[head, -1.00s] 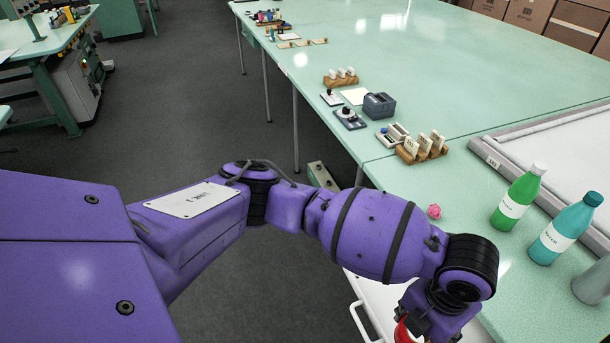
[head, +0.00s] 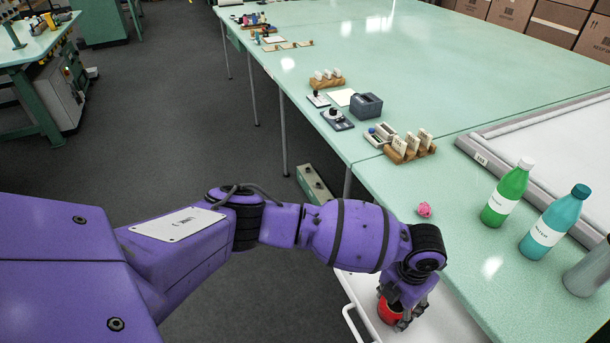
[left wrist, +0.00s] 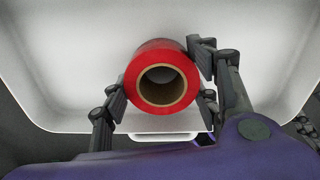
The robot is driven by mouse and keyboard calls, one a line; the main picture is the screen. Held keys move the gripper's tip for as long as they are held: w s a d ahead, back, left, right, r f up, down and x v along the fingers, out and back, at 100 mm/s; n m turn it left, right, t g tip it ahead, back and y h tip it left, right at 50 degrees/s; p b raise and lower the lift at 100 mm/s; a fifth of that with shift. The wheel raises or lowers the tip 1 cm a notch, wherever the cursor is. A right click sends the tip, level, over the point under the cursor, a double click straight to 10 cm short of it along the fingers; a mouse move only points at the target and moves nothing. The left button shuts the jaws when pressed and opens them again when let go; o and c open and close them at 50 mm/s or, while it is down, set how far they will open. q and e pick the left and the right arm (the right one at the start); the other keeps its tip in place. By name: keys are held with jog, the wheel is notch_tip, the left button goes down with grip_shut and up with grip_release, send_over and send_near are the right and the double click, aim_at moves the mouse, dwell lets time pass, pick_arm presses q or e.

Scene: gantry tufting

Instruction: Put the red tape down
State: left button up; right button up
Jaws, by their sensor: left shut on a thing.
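The red tape (head: 386,311) is a roll with a brown cardboard core. My left gripper (head: 403,318) is shut on it, over a white tray-like surface (head: 358,292) beside the green table. In the left wrist view the roll (left wrist: 138,80) sits between the two fingers of the left gripper (left wrist: 162,92), with the white tray (left wrist: 270,50) and its raised rim around it. I cannot tell whether the roll touches the tray floor. My right gripper is not in view.
On the green table (head: 455,235) near my arm stand a green bottle (head: 507,193), a teal bottle (head: 553,222) and a grey container (head: 589,272). A pink ball (head: 424,209) lies near the table edge. The white tray around the roll looks clear.

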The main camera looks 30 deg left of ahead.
pick_arm(q)
jog(key=shift+f, duration=0.1)
jog(key=o, duration=1.2)
jog(key=shift+w, duration=0.1)
jog(key=shift+r, duration=0.2)
notch_tip(320, 180, up, 12)
jog(key=shift+r+p, duration=0.1)
jog(key=shift+p, duration=0.25)
